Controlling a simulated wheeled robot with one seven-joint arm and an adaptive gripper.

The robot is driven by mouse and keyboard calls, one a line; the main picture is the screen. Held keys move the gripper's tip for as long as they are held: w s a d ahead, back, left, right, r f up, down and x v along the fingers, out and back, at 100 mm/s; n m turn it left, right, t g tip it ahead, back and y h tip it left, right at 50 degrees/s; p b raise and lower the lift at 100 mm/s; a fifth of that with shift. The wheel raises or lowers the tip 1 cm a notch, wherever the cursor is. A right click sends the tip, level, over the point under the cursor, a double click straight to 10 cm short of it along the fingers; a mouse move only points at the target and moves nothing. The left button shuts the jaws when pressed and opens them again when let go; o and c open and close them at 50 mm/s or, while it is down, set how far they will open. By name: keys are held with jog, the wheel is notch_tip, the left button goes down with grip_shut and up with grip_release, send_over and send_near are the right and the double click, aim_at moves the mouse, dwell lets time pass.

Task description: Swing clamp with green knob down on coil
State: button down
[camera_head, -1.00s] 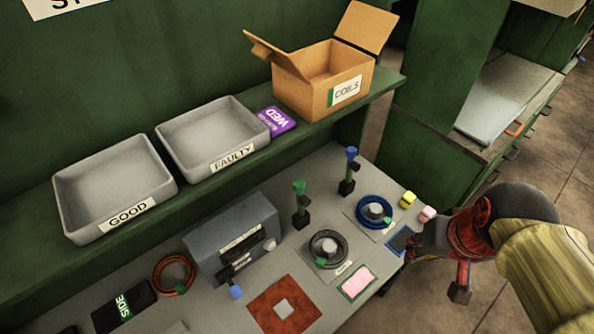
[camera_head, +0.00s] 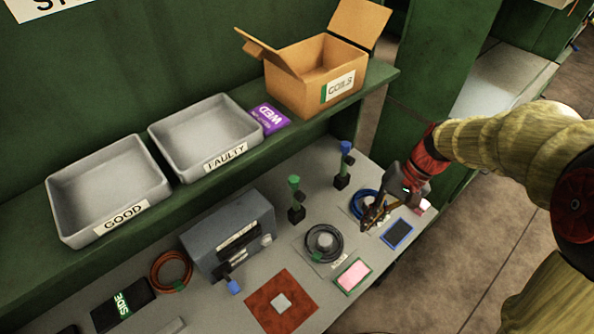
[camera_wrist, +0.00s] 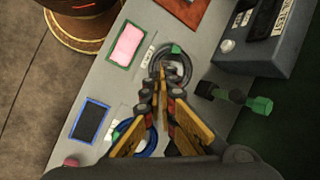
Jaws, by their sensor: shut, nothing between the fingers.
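The clamp with the green knob (camera_head: 294,182) stands upright on the bench, behind and left of the black coil (camera_head: 323,242). The black coil lies flat around a grey core and carries a green tag. In the wrist view the green knob (camera_wrist: 262,105) is at the right, and the black coil (camera_wrist: 184,73) lies just beyond my fingertips. My gripper (camera_head: 368,224) is shut and empty, above the bench in front of the blue coil (camera_head: 360,200), right of the black coil. It touches neither the clamp nor its knob and partly hides the blue coil.
A similar clamp with a blue knob (camera_head: 346,147) stands upright behind the blue coil. A grey tester box (camera_head: 228,235) is left of the green-knobbed clamp. Pink (camera_head: 352,275) and dark (camera_head: 397,233) pads lie along the front. The shelf with trays and a carton (camera_head: 310,85) overhangs behind.

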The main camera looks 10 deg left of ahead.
jog(key=w+a+f+g+y, duration=0.2)
jog(key=w+a+f+y, duration=0.1)
jog(key=w+a+f, duration=0.1)
jog(key=n+y+p, duration=0.1)
jog(key=y, duration=0.5)
send_near(297, 197)
notch_tip(297, 197, down, 4)
jog(key=w, duration=0.3)
jog(key=w+r+n+y, duration=0.1)
jog(key=r, duration=0.1)
jog(key=w+r+n+y, duration=0.1)
jog(key=w+r+y, duration=0.1)
jog(key=shift+w+a, duration=0.15)
jog(key=shift+w, duration=0.05)
jog(key=shift+a, duration=0.1)
jog(key=b+x, duration=0.1)
jog(key=x, duration=0.8)
jog(key=shift+a, duration=0.45)
jog(key=shift+s, duration=0.1)
